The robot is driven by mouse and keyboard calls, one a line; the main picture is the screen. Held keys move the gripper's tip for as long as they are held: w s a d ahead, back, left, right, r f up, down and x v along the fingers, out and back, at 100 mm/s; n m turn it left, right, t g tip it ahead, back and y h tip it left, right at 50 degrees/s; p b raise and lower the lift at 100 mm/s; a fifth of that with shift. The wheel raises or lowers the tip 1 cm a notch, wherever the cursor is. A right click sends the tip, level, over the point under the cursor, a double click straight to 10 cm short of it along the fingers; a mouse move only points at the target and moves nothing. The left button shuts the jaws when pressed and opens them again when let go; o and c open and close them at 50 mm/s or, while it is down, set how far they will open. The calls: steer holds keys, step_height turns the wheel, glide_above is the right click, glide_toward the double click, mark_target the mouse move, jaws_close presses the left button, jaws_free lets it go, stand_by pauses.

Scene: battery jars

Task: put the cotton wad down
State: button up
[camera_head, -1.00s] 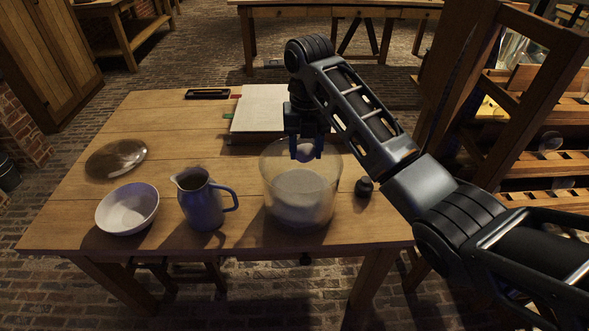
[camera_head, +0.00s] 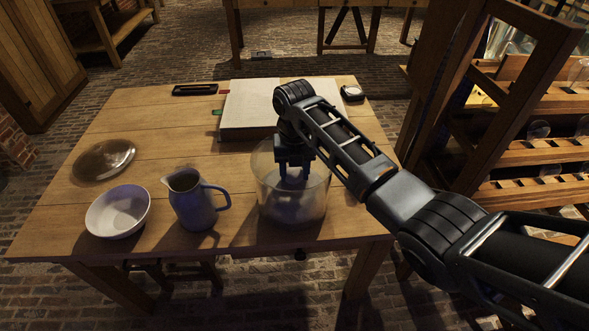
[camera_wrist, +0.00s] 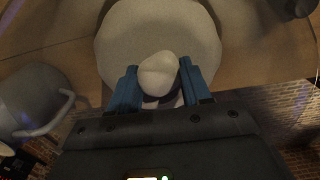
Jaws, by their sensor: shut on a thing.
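My gripper (camera_head: 292,176) reaches down into the mouth of the large clear glass jar (camera_head: 312,208) on the wooden table. In the wrist view the blue fingers (camera_wrist: 160,85) are closed on the whitish, rounded cotton wad (camera_wrist: 160,72). Below the wad, a broad pale round surface (camera_wrist: 125,45) fills the jar's lower part. In the head view the fingers and jar wall mostly hide the wad. I cannot tell whether it touches the pale surface.
A blue-grey jug (camera_head: 195,203) stands left of the jar, then a white bowl (camera_head: 117,212) and a glass dish (camera_head: 103,160). A large book (camera_head: 250,105), a dark tray (camera_head: 195,90) and a small round dial (camera_head: 352,93) lie behind. A wooden rack (camera_head: 540,152) stands right.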

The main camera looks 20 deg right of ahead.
mark_target(295, 171)
steer(key=shift+f, duration=0.1)
steer(key=o, duration=0.9)
step_height(295, 171, up, 12)
steer(key=shift+r+b, duration=0.2)
steer(key=shift+b, duration=0.35)
